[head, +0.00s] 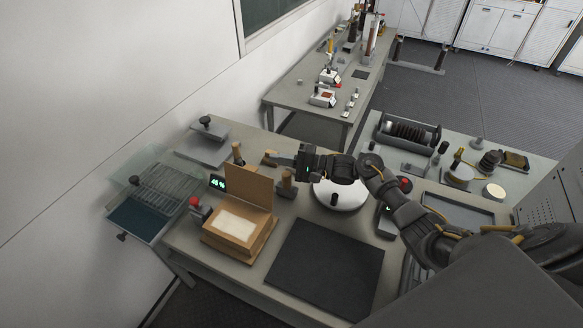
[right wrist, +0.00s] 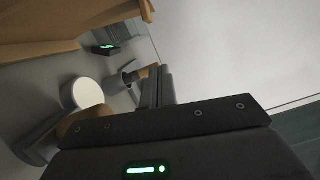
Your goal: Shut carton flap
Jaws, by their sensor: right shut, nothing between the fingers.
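The carton (head: 266,243) is an open brown box with a pale filling on the near left part of the table. Its flap (head: 248,187) stands upright along the back side. The brown cardboard (right wrist: 50,22) also shows at the upper left of the right wrist view. My right gripper (head: 279,161) is behind and to the right of the flap, above the table. It is shut and empty, with its fingers (right wrist: 157,87) together. It appears apart from the flap. My left gripper is not in view.
A small green-lit display (head: 217,182) and wooden-handled tools (head: 238,152) stand behind the carton. A red-topped device (head: 196,207) is at its left. A black mat (head: 325,265) lies to the right, and a round white plate (head: 341,197) is under my right arm.

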